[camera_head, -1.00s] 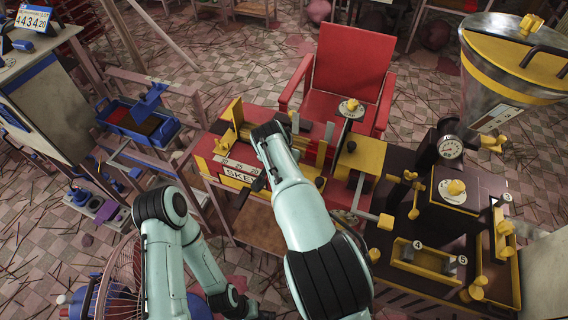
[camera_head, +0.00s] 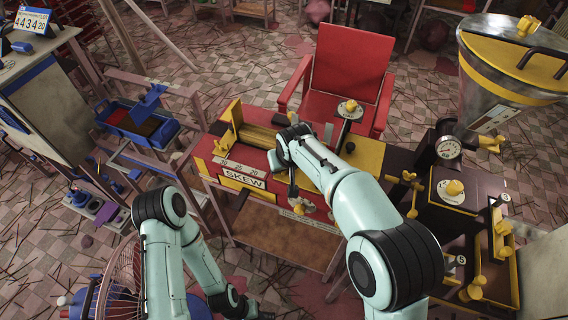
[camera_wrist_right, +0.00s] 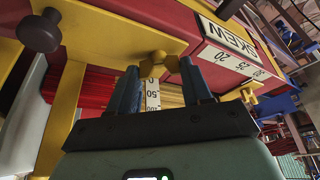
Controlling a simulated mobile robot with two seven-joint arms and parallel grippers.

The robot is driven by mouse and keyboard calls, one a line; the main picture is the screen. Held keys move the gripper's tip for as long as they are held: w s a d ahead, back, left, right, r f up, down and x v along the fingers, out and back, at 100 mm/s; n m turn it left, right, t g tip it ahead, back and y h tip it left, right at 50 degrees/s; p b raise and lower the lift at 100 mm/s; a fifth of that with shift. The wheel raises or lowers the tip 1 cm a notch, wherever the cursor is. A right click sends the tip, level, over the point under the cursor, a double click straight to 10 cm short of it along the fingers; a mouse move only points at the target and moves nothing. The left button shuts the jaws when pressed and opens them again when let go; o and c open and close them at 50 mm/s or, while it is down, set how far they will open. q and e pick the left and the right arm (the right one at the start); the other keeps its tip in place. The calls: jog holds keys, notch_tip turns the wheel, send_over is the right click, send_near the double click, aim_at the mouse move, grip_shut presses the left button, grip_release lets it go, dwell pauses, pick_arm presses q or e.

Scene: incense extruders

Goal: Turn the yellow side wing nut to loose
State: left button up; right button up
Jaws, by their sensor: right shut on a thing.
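The arm hides the wing nut there. My left arm hangs at the lower left, and its gripper is outside the picture.
In the right wrist view a dark round knob (camera_wrist_right: 40,32) is at the upper left, and a numbered scale (camera_wrist_right: 152,95) shows between the fingers. A red chair (camera_head: 347,75) stands behind the machine. A dark table with yellow parts and a gauge (camera_head: 450,147) stands to the right.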

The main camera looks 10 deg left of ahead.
jog(key=n, duration=0.1)
jog(key=n+p, duration=0.1)
jog(key=n, duration=0.1)
jog(key=shift+w+d+r+g+y, duration=0.1)
jog(key=shift+d+g+y, duration=0.05)
jog(key=shift+g+y, duration=0.2)
jog(key=n+y+p, duration=0.1)
jog(key=n+p, duration=0.1)
jog(key=shift+n+g, duration=0.3)
jog(key=shift+g, duration=0.05)
jog(key=shift+w+n+g+y+p, duration=0.15)
jog(key=shift+n+g+y+p, duration=0.15)
jog(key=shift+n+p, duration=0.7)
pick_arm(q)
jog(key=w+r+p, duration=0.1)
jog(key=w+r, duration=0.2)
jog(key=r, duration=0.4)
jog(key=shift+w+r+t, duration=0.2)
jog(key=shift+w+t, duration=0.1)
jog(key=shift+w, duration=0.1)
pick_arm(e)
jog(key=shift+n+g, duration=0.4)
jog(key=shift+n, duration=0.7)
jog(key=o, duration=1.1)
jog(key=shift+c, duration=0.2)
